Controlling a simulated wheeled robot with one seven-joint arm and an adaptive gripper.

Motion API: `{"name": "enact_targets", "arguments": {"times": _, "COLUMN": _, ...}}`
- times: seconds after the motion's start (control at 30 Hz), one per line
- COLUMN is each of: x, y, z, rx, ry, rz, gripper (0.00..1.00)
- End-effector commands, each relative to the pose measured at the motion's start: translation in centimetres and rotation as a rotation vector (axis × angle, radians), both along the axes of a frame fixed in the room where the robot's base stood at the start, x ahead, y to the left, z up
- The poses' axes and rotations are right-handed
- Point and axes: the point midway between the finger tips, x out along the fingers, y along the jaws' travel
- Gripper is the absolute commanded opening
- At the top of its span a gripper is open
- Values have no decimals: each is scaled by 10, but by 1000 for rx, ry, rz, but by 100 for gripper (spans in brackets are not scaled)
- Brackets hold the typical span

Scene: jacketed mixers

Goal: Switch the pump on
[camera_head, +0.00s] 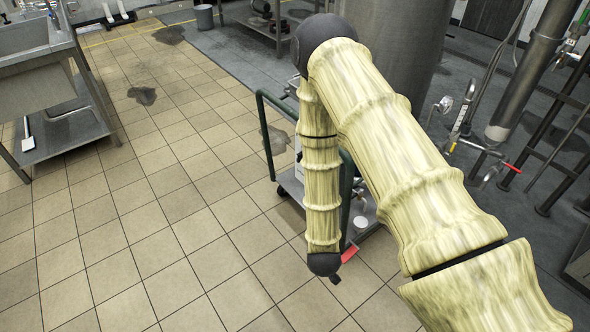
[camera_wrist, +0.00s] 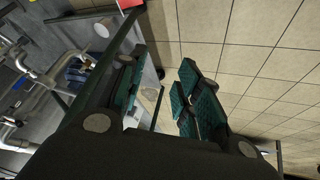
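A wheeled cart (camera_head: 290,183) with green rail handles stands on the tiles in the head view, largely hidden behind my arm. In the wrist view a blue machine part (camera_wrist: 78,70) with pale pipes shows at the left; it may be the pump, but I cannot tell. I cannot make out a switch. My gripper (camera_wrist: 162,88) is open, its green-padded fingers apart with nothing seen between them. In the head view only a dark bit of the gripper (camera_head: 335,278) shows, pointing down beside a red piece (camera_head: 349,252) at the cart. The red piece also shows in the wrist view (camera_wrist: 129,4).
A large steel tank (camera_head: 398,45) stands behind my arm. Pipes and a red-handled valve (camera_head: 511,168) are at the right. A steel sink (camera_head: 30,60) stands at the far left. The tiled floor (camera_head: 150,210) left of the cart is clear.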

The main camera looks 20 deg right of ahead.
Motion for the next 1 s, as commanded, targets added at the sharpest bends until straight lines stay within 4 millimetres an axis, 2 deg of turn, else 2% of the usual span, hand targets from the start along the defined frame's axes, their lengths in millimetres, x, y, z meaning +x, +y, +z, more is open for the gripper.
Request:
{"name": "enact_targets", "arguments": {"times": 0.03, "x": 22, "y": 1, "z": -16, "rx": -18, "ry": -45, "rz": -6, "gripper": 34}}
{"name": "enact_targets", "arguments": {"times": 0.1, "x": 48, "y": 0, "z": -21, "rx": -43, "ry": -101, "rz": -20, "gripper": 34}}
{"name": "enact_targets", "arguments": {"times": 0.3, "x": 119, "y": 0, "z": -27, "rx": -117, "ry": -257, "rz": -64, "gripper": 34}}
{"name": "enact_targets", "arguments": {"times": 0.5, "x": 181, "y": 0, "z": -26, "rx": -191, "ry": -401, "rz": -121, "gripper": 34}}
{"name": "enact_targets", "arguments": {"times": 0.8, "x": 256, "y": 4, "z": -12, "rx": -296, "ry": -591, "rz": -233, "gripper": 34}}
{"name": "enact_targets", "arguments": {"times": 1.0, "x": 294, "y": 10, "z": 2, "rx": -360, "ry": -700, "rz": -321, "gripper": 34}}
